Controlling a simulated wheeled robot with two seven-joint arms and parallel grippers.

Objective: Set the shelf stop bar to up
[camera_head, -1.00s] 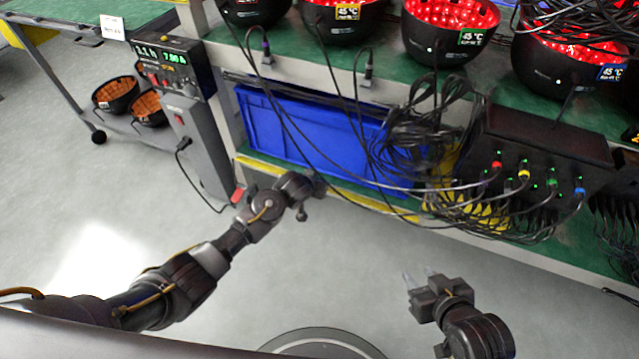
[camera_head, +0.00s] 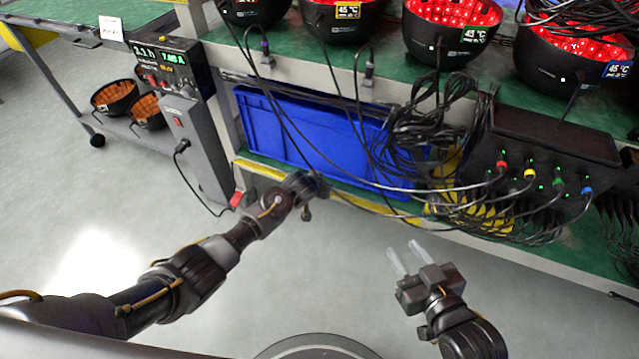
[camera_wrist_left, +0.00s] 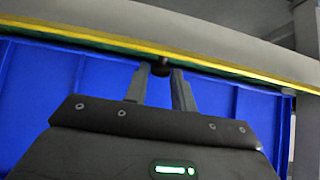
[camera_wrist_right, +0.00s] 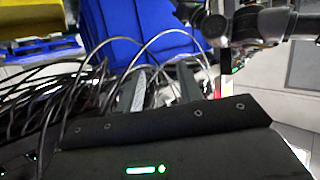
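A yellow strip, which looks like the stop bar (camera_head: 362,201), runs along the front edge of the lower shelf, before the blue crate (camera_head: 305,135). In the left wrist view the yellow bar (camera_wrist_left: 90,35) crosses above the blue crate, with a dark round knob (camera_wrist_left: 160,69) below it. My left gripper (camera_wrist_left: 160,88) has its fingers apart, with the knob showing between their tips; contact cannot be told. In the head view its fingers are hidden at the shelf edge. My right gripper (camera_head: 404,254) is open and empty over the floor, in front of the shelf.
Loose black cables (camera_head: 430,130) hang over the crate and shelf. A black connector box (camera_head: 545,150) stands at the right. Red-lit bowls (camera_head: 450,30) line the upper shelf. A grey power unit (camera_head: 190,125) stands at the left. The floor in front is clear.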

